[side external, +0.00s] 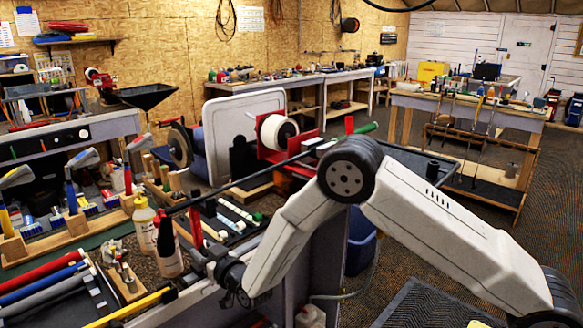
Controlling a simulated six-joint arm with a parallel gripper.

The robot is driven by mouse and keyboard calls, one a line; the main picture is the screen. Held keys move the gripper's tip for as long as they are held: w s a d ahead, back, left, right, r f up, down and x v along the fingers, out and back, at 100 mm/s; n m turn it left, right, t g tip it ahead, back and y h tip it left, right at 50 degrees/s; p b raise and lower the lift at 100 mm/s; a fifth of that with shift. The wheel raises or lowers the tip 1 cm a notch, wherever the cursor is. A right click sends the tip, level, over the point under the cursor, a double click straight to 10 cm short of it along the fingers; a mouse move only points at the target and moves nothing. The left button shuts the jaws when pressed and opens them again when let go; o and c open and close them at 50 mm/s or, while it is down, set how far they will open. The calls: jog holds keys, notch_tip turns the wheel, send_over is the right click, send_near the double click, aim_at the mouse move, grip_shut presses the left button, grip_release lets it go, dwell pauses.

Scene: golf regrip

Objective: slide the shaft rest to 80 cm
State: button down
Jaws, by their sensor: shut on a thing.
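A dark golf shaft (255,175) runs from a red clamp at the upper right, with a green end beyond it, down to the lower left. A red upright (195,228), which looks like the shaft rest, stands under the shaft's left part. My gripper (203,260) is low at the bench edge, right at the foot of this upright, and is shut on it. The fingertips are small and dark, so the exact contact is hard to see. No 80 cm mark is readable.
Spray and squeeze bottles (167,250) stand just left of the upright. Clubs in wooden blocks (75,205) fill the left bench. Coloured grips (45,280) lie front left. A red clamp with a white roll (277,132) stands behind.

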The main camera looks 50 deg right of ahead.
jog(key=shift+c, duration=1.3)
grip_release()
jog(key=s, duration=0.7)
jog(key=shift+s, duration=0.4)
jog(key=shift+d, duration=0.1)
jog(key=s+d+r+g, duration=0.1)
jog(key=s+d+g, duration=0.6)
jog(key=s, duration=0.5)
jog(key=s+d+g, duration=0.7)
jog(key=s+g, duration=0.1)
jog(key=s, duration=0.4)
jog(key=shift+r, duration=0.4)
